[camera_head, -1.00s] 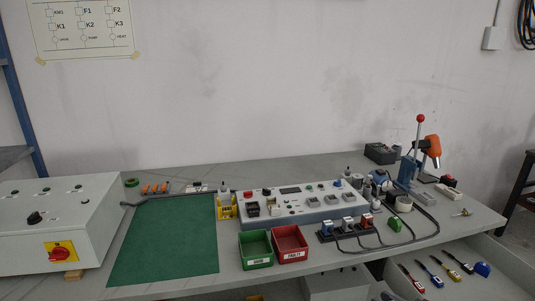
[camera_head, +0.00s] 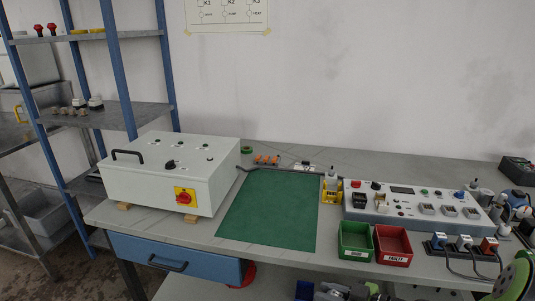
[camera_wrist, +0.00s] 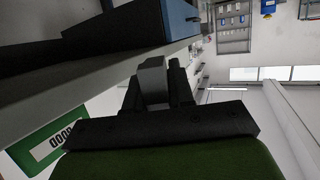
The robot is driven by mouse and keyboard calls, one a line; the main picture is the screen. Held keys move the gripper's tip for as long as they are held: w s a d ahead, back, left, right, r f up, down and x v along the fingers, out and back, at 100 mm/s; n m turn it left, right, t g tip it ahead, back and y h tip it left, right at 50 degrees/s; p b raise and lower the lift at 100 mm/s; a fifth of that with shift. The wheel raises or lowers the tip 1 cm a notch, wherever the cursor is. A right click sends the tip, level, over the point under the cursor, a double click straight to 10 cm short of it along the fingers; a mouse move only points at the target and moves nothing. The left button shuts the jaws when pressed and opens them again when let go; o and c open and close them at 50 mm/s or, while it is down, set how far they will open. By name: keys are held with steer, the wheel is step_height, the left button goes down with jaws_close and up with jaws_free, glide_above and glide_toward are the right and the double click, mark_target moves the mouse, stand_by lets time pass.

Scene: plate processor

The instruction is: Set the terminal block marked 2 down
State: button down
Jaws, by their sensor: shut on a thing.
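In the wrist view my gripper (camera_wrist: 155,98) is shut on a grey block (camera_wrist: 152,78), held between its dark fingers. I take this for the terminal block; no number shows on it, and the fingers hide its lower part. It is held clear of any surface that I can see below it. A rounded green part at the bottom right corner there seems to be my arm.
The green mat (camera_head: 270,212) is bare. Left of it stands a grey cabinet (camera_head: 150,170) with a red switch. Right are a green bin (camera_head: 355,238), a red bin (camera_head: 392,243) and a control panel (camera_head: 415,205). A blue drawer (camera_head: 175,262) hangs under the bench. Blue-framed shelves (camera_head: 108,115) stand left.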

step_height(320, 180, up, 12)
steer(key=p, duration=1.6)
steer(key=shift+d, duration=0.15)
steer(key=shift+d, duration=0.1)
